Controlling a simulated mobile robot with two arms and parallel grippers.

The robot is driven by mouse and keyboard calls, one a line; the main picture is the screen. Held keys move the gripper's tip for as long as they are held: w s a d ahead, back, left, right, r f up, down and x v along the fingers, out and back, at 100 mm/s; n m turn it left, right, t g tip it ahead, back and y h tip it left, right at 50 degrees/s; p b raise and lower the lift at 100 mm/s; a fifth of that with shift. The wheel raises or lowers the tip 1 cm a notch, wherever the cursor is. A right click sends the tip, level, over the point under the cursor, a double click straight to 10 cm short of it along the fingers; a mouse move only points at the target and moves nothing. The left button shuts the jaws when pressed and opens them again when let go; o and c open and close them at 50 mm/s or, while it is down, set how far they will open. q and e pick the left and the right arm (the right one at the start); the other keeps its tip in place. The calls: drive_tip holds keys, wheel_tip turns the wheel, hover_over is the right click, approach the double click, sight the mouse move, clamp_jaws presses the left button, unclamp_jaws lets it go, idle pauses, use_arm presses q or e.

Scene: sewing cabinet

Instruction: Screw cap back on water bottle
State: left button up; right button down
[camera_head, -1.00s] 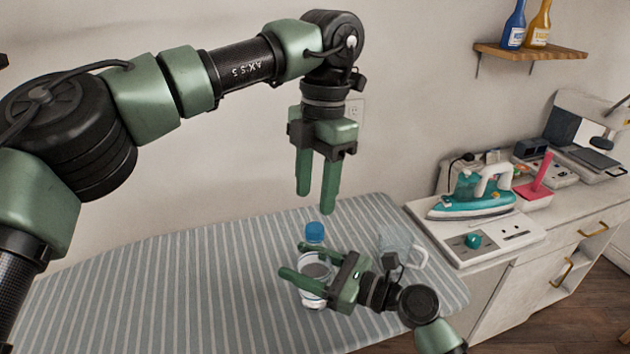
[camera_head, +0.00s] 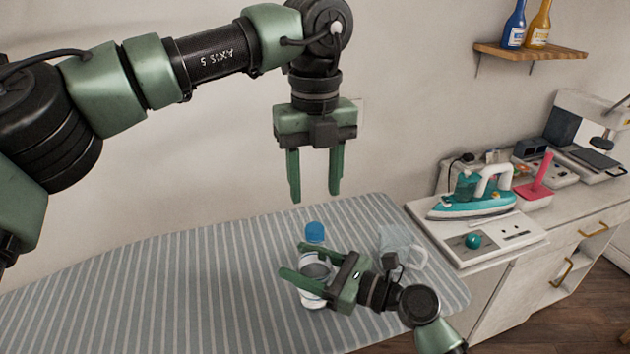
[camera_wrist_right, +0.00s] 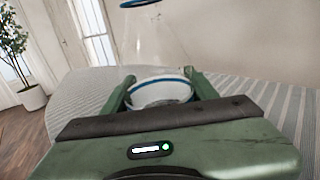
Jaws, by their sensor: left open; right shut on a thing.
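A clear water bottle with a white, blue-edged label (camera_head: 313,292) stands upright on the striped board. My right gripper (camera_head: 294,260) is shut around its body from the right; the label also shows between the fingers in the right wrist view (camera_wrist_right: 160,90). The blue cap (camera_head: 315,232) is at the top of the bottle; I cannot tell how firmly it sits. A blue rim (camera_wrist_right: 138,3) is cut off at the top of the right wrist view. My left gripper (camera_head: 315,193) is open and empty, pointing down above the cap, apart from it.
The striped board (camera_head: 150,290) is clear to the left. A teal iron (camera_head: 472,195) sits on the cabinet at right. A wall shelf (camera_head: 530,51) holds two bottles.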

sight(314, 228)
use_arm(q)
drive_tip(key=shift+f, duration=4.05)
